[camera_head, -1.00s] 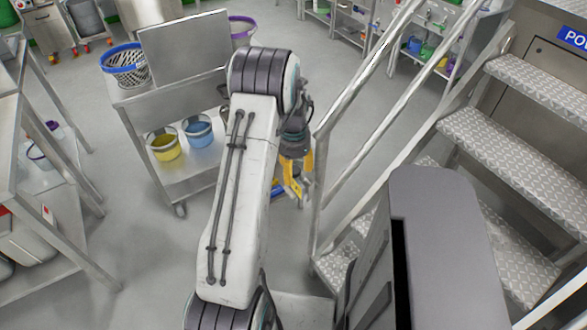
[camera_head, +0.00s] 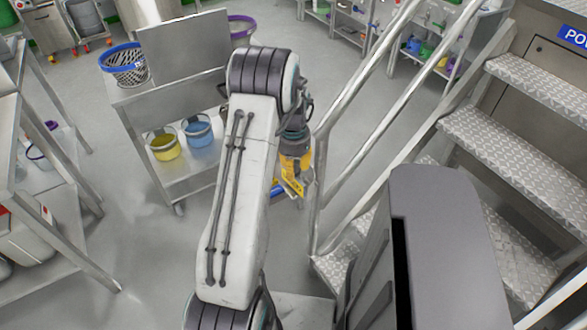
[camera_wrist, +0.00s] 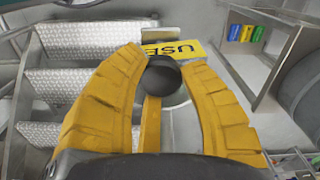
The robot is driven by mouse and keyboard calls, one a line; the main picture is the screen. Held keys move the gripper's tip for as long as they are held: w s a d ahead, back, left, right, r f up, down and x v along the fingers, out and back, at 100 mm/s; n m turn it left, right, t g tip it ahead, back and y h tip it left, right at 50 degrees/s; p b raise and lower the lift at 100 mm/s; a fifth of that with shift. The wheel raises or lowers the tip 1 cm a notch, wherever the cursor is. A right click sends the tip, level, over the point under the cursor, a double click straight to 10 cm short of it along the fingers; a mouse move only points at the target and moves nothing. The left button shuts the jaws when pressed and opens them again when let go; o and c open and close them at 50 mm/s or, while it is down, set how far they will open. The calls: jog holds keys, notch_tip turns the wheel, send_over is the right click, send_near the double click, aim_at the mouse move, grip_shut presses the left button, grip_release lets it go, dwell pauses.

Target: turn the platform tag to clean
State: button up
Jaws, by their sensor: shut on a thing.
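The platform tag (camera_wrist: 180,50) is a yellow plate with dark letters, partly hidden behind my fingers in the wrist view. It also shows as a small yellow piece below my gripper in the head view (camera_head: 293,187), beside the stair rail. A dark round knob (camera_wrist: 162,76) stands in front of the tag. In the head view my gripper (camera_head: 295,162) is partly hidden by my arm. A small blue patch (camera_head: 278,187) shows beside the tag.
Metal stairs (camera_head: 510,145) with a handrail (camera_head: 365,85) rise close at the right of my gripper. A steel cart (camera_head: 185,180) with a yellow and a blue bucket stands at left. A bench (camera_head: 50,200) is farther left. Floor between cart and stairs is open.

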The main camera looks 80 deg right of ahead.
jog(key=n, duration=0.1)
jog(key=n+b, duration=0.1)
jog(key=n, duration=0.2)
jog(key=shift+a+f+b, duration=0.1)
jog(key=shift+f+b, duration=0.15)
jog(key=shift+b, duration=0.05)
jog(key=n+b, duration=0.1)
jog(key=n, duration=0.3)
jog(key=n+b, duration=0.1)
jog(key=n, duration=1)
jog(key=shift+b, duration=0.3)
jog(key=n, duration=0.3)
jog(key=shift+n, duration=0.3)
jog(key=n, duration=0.3)
jog(key=shift+b, duration=0.3)
jog(key=shift+n, duration=2.1)
